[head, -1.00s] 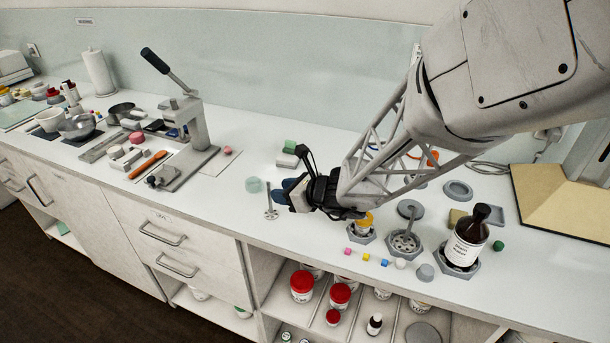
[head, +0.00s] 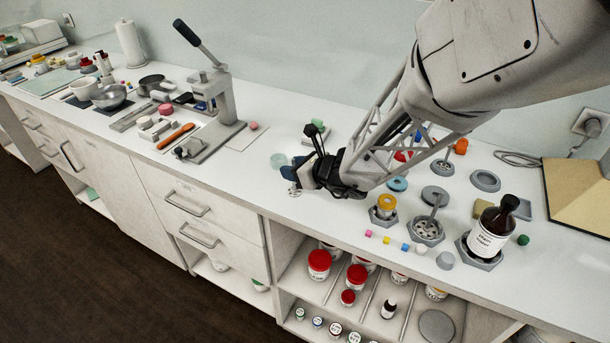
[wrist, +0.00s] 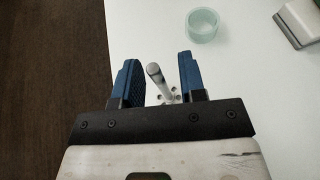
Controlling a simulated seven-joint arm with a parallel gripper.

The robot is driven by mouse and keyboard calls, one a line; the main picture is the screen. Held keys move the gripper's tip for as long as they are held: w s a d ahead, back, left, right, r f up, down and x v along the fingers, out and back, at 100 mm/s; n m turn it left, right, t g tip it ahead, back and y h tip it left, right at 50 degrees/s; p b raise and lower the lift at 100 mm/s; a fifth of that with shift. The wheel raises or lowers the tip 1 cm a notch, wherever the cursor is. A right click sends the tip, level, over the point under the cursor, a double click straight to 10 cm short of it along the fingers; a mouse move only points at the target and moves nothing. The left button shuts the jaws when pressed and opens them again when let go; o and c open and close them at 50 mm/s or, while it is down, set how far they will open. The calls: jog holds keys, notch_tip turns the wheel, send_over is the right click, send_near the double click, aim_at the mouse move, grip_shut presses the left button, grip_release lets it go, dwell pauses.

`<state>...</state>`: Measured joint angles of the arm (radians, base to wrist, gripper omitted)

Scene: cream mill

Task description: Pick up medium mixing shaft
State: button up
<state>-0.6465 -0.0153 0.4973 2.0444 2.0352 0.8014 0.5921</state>
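A grey mixing shaft (wrist: 156,75) with a round, holed foot stands on the counter between my gripper's two blue fingers in the wrist view. There are gaps on both sides of its rod, and I see no contact. My gripper (wrist: 160,80) is open. In the head view my gripper (head: 291,172) is low over the counter near its front edge and hides most of the shaft; part of its foot (head: 294,191) shows just below the fingers. Another grey shaft (head: 433,215) stands in a hexagonal holder to the right.
A clear glass cup (wrist: 202,25) stands just beyond the fingers. A brown bottle (head: 491,232), a small yellow-orange jar (head: 386,205) and small coloured cubes stand to the right. A lever press (head: 215,95) stands to the left. The counter's front edge is close.

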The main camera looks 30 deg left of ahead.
grip_shut()
jog(key=shift+r, duration=0.1)
dwell(0.5)
jog(key=shift+r, duration=0.7)
notch_tip(320, 180, up, 2)
jog(key=shift+r, duration=0.1)
jog(key=s+d+r, duration=0.1)
jog(key=s+d, duration=1)
jog(key=shift+s+d, duration=0.15)
jog(key=shift+r, duration=0.1)
